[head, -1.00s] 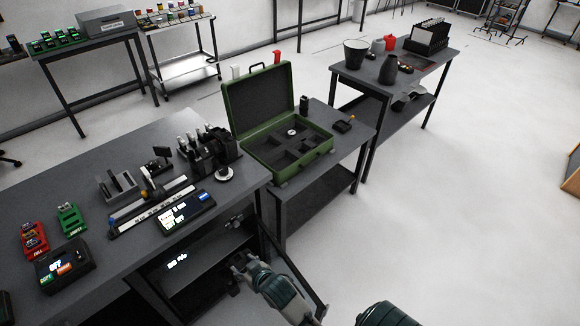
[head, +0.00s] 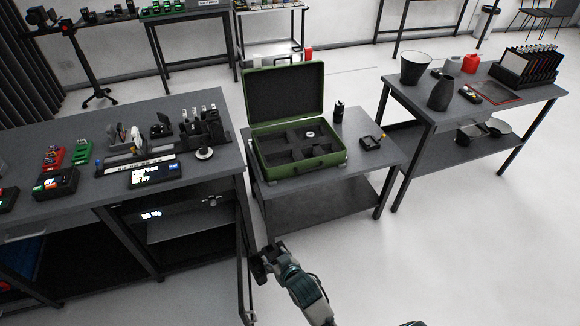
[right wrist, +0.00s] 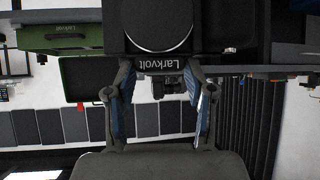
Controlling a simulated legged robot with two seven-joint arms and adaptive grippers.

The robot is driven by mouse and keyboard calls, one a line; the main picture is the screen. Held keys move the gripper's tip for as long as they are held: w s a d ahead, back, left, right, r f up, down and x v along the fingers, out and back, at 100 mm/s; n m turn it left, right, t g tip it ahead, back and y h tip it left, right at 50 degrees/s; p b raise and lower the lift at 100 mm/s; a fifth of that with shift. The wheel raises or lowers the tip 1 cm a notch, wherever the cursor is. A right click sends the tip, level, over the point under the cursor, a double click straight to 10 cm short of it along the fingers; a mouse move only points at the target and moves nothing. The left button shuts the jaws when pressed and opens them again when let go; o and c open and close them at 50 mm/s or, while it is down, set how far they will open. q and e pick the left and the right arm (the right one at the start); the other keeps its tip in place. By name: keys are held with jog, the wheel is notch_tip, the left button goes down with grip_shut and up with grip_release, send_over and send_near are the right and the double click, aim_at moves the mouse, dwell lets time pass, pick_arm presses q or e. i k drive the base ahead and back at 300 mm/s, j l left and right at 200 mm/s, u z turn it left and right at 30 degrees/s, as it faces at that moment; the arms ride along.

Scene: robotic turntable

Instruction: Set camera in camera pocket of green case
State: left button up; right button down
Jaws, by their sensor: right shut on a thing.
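The green case (head: 343,157) stands open on a small grey table, its lid raised at the back. Its dark foam has several pockets, and a small pale round thing (head: 310,134) sits in one of them. My right gripper (head: 263,262) is low in front of the case table, well apart from the case. In the right wrist view the right gripper (right wrist: 160,72) is shut on a black camera (right wrist: 158,22) with a large round front and "Larkvolt" lettering. The camera's far side is cut off by the frame. My left gripper is not in view.
A black cylinder (head: 338,110) and a dark item with yellow (head: 371,142) lie right of the case. A workbench (head: 95,203) with devices stands at left. Another table (head: 430,108) with a bucket and bottle stands at right. Open floor lies at the lower right.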

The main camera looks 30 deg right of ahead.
aim_at(281, 164)
jog(key=i+l+u, duration=0.2)
jog(key=l, duration=0.65)
jog(key=l+u, duration=0.2)
jog(key=l, duration=0.6)
jog(key=i+l+u, duration=0.15)
jog(key=i+l, duration=0.25)
jog(key=i+l+u, duration=0.15)
jog(key=i+l, duration=0.25)
jog(key=l, duration=0.15)
jog(key=i, duration=0.25)
jog(key=l, duration=0.05)
